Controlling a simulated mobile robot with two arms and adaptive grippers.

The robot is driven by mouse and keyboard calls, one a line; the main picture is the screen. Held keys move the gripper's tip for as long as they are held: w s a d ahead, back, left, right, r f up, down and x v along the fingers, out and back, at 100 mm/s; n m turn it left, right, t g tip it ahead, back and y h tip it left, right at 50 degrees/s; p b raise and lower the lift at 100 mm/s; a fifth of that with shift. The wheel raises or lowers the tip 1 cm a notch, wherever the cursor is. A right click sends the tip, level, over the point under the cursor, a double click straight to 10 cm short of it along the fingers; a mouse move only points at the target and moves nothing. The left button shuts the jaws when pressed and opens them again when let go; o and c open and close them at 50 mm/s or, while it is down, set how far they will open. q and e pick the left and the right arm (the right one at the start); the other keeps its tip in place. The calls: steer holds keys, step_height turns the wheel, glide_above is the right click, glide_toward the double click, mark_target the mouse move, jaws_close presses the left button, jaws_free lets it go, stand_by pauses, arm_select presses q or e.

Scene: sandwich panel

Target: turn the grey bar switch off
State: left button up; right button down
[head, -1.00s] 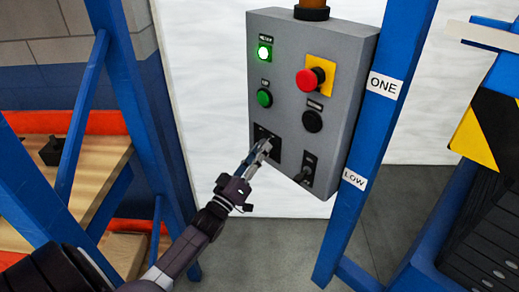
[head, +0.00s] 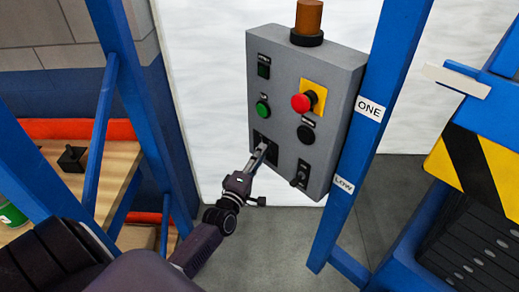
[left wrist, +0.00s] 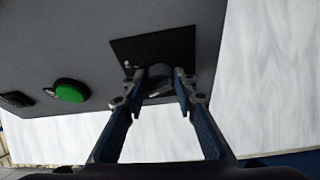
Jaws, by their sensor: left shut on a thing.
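The grey control panel (head: 300,75) stands in front of a white wall. At its lower left is a black plate (head: 270,157) that carries the bar switch. My left gripper (head: 262,151) reaches this plate from below. In the left wrist view the gripper (left wrist: 158,88) has its two fingers on either side of the grey bar switch (left wrist: 158,74), shut on it. The fingers partly hide the bar, and its exact angle is hard to tell. The indicator lamp (head: 264,67) at the panel's upper left is dark. My right gripper is not in view.
The panel also bears a green button (head: 262,109), a red mushroom button (head: 303,103), a black button (head: 306,134) and a small toggle switch (head: 301,174). A blue post (head: 377,80) stands close to the panel's right. Wooden shelving (head: 110,165) is at left.

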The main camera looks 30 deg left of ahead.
arm_select(q)
steer(key=shift+n+g+p, duration=0.3)
steer(key=shift+n+p, duration=0.35)
steer(key=shift+n, duration=0.15)
steer(key=o, duration=1.2)
steer(key=shift+c, duration=0.2)
steer(key=s+d, duration=0.1)
steer(key=s, duration=1.1)
steer(key=shift+d, duration=0.4)
